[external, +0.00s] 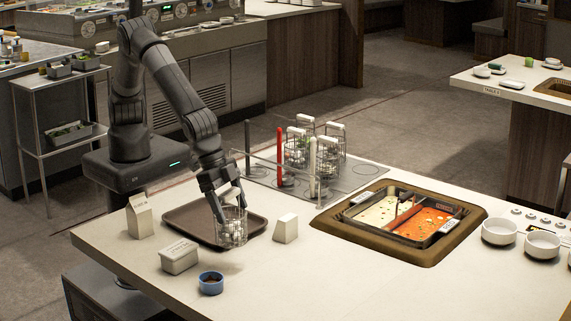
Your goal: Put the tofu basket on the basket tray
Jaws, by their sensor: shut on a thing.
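The tofu basket (234,236) is a small clear wire basket with white cubes inside. My gripper (228,206) is shut on its upper part and points down. A dark, shallow tray (182,218) lies on the near-left part of the white counter. The basket shows in front of the right part of this tray, near its front edge, and looks upright. I cannot tell whether its bottom touches the tray or hangs just above it. My fingers partly hide the basket's top.
A milk carton (140,217), a lidded white box (179,257), a blue bowl (211,283) and a white block (285,229) surround the tray. Several other baskets (300,150) stand in a clear-sided rack behind. A divided sauce pot (405,218) sits to the right.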

